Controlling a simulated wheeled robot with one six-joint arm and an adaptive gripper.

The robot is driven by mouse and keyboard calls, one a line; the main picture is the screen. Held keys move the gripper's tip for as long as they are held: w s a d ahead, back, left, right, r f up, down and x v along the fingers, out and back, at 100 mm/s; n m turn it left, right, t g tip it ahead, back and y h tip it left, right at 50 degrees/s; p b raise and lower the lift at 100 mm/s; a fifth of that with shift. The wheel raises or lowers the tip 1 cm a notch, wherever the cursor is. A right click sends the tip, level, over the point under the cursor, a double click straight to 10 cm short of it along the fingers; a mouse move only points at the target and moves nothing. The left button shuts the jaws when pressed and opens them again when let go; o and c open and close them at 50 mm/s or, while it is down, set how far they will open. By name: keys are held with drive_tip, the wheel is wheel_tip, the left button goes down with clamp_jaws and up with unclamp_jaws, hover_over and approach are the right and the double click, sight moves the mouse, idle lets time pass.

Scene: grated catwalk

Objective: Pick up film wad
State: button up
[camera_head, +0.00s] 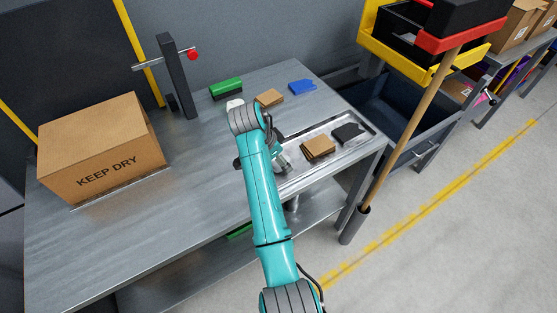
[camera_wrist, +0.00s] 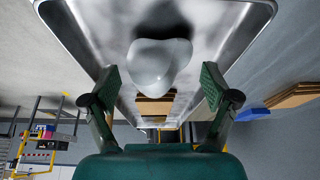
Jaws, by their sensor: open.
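The film wad (camera_wrist: 160,62) is a pale, translucent, rounded lump. In the wrist view it shows against the metal tray (camera_wrist: 84,28), between and slightly beyond my fingertips. My gripper (camera_wrist: 160,84) is open, with one finger on each side of the wad and a visible gap to each. I cannot tell how far above the tray the fingers are. In the head view my gripper (camera_head: 281,160) is over the near left end of the tray (camera_head: 358,152), partly behind my arm. I cannot make out the wad there.
The tray also holds a brown cardboard stack (camera_head: 319,147) and a dark piece (camera_head: 349,133). Behind it lie a brown stack (camera_head: 269,97), a blue piece (camera_head: 302,87) and a green block (camera_head: 226,87). A large carton (camera_head: 102,147) stands left. A wooden handle (camera_head: 413,120) rises right.

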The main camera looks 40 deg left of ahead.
drive_tip(key=c, duration=0.9)
drive_tip(key=shift+c, duration=0.2)
drive_tip(key=shift+r, duration=0.15)
